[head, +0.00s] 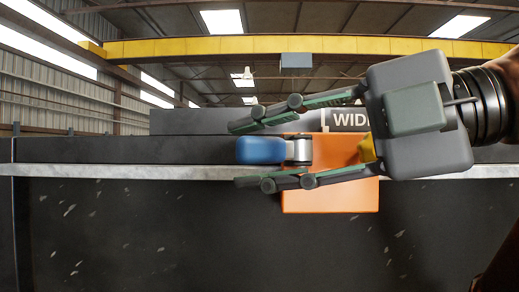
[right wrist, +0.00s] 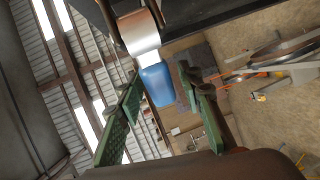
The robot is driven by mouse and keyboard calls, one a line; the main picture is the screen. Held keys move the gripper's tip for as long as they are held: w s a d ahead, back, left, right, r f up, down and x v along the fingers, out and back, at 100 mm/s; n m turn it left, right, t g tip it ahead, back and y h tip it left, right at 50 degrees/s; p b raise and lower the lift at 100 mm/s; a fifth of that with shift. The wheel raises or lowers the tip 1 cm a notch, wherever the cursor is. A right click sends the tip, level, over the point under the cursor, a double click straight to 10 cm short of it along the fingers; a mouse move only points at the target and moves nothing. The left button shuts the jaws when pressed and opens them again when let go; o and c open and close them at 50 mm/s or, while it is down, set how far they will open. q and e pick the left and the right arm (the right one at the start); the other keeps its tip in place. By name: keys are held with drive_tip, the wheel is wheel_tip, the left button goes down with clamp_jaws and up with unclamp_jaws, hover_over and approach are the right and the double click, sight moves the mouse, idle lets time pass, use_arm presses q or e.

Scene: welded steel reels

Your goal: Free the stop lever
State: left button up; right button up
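The stop lever has a rounded blue grip (head: 261,150) pointing left and a bright metal collar (head: 299,150) on an orange block (head: 330,198). My right gripper (head: 238,154) comes in from the right and is open. In the head view one finger lies above the blue grip and the other below it, with gaps on both sides. In the right wrist view the blue grip (right wrist: 156,86) shows between the green-padded fingers, below the metal collar (right wrist: 140,32). The gripper's palm and fingers hide part of the orange block. My left gripper is not in view.
A pale ledge (head: 130,172) runs across a dark, scuffed panel (head: 140,235). A dark sign with white letters (head: 350,119) is partly hidden behind my gripper. A yellow part (head: 366,148) shows beside the palm. A yellow overhead beam (head: 250,47) is far behind.

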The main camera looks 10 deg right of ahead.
drive_tip(key=v, duration=1.2)
